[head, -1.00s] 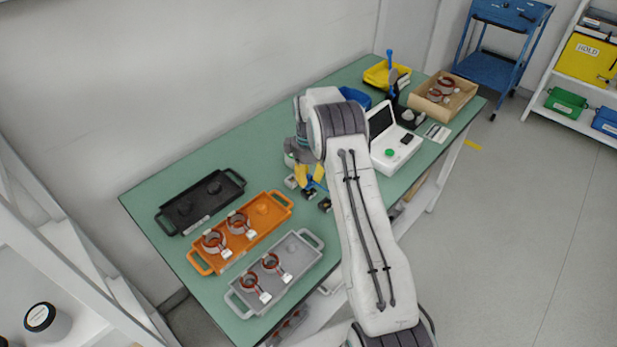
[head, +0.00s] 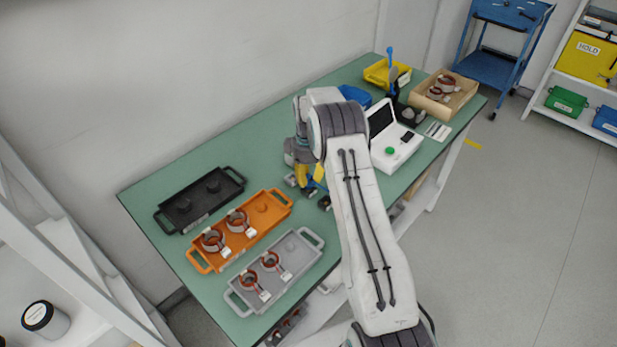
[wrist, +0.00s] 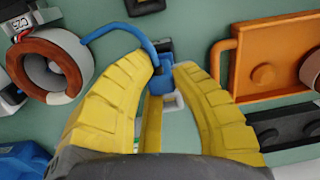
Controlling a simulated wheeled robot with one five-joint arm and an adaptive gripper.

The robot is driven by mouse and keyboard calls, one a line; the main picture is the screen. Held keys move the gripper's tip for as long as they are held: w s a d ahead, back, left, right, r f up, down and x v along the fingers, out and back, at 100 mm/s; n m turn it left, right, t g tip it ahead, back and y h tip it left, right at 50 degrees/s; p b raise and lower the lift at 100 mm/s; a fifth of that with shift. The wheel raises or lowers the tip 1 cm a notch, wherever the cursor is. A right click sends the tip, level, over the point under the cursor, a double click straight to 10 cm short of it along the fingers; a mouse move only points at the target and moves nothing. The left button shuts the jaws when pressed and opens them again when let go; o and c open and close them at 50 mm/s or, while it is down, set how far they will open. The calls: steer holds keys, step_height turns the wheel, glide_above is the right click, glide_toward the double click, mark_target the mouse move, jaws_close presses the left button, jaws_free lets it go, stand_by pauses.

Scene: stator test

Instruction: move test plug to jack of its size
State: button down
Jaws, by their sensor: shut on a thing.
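My gripper (wrist: 166,72) has yellow fingers shut on a blue test plug (wrist: 160,83), with a blue cable (wrist: 130,27) looping off to the left in the wrist view. In the head view my gripper (head: 310,178) is low over the green table, right of the orange tray. The plug's tip is partly hidden by the fingers.
A copper-wound stator (wrist: 50,65) lies left of my gripper. The orange tray (head: 283,211), grey tray (head: 312,239) and black tray (head: 232,177) stand on the left of the table. A white tester (head: 400,152) stands right of my arm.

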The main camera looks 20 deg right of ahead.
steer(key=shift+f+b, duration=0.45)
steer(key=shift+f, duration=0.05)
stand_by(0.3)
steer(key=c, duration=1.1)
jaws_free()
steer(key=r, duration=1.2)
steer(key=shift+w, duration=0.25)
